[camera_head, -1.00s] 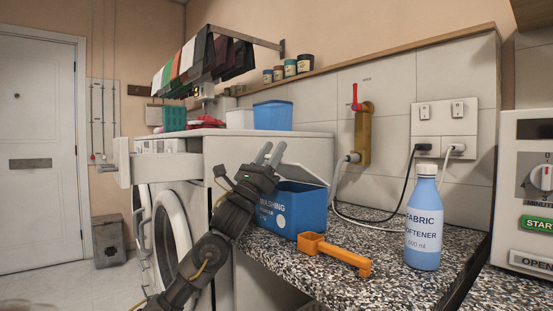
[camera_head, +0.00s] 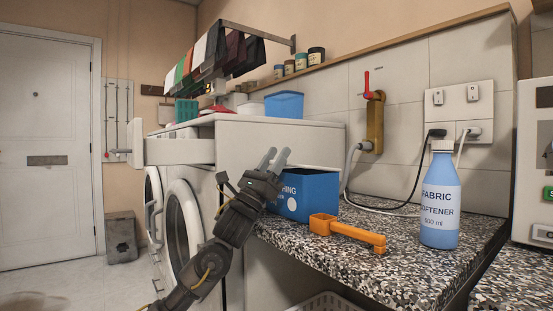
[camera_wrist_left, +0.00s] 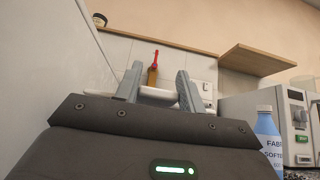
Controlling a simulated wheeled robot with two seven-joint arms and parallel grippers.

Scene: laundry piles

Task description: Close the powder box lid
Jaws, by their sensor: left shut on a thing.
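The blue powder box (camera_head: 310,194) with white lettering stands on the speckled counter, its left part hidden behind my left gripper. Its pale lid (camera_head: 316,168) shows as a thin strip at the box's top, seen nearly edge-on. My left gripper (camera_head: 275,158) is at the box's upper left, its fingers pointing up, shut on the lid. In the left wrist view, the lid's white edge (camera_wrist_left: 158,94) lies between the two fingers. How far the lid stands from the rim is hard to tell. My right gripper is not in view.
An orange scoop (camera_head: 347,231) lies on the counter (camera_head: 380,275) in front of the box. A fabric softener bottle (camera_head: 440,200) stands to the right. Hoses and cables run behind. A washing machine (camera_head: 182,225) with an open drawer (camera_head: 180,151) is at left.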

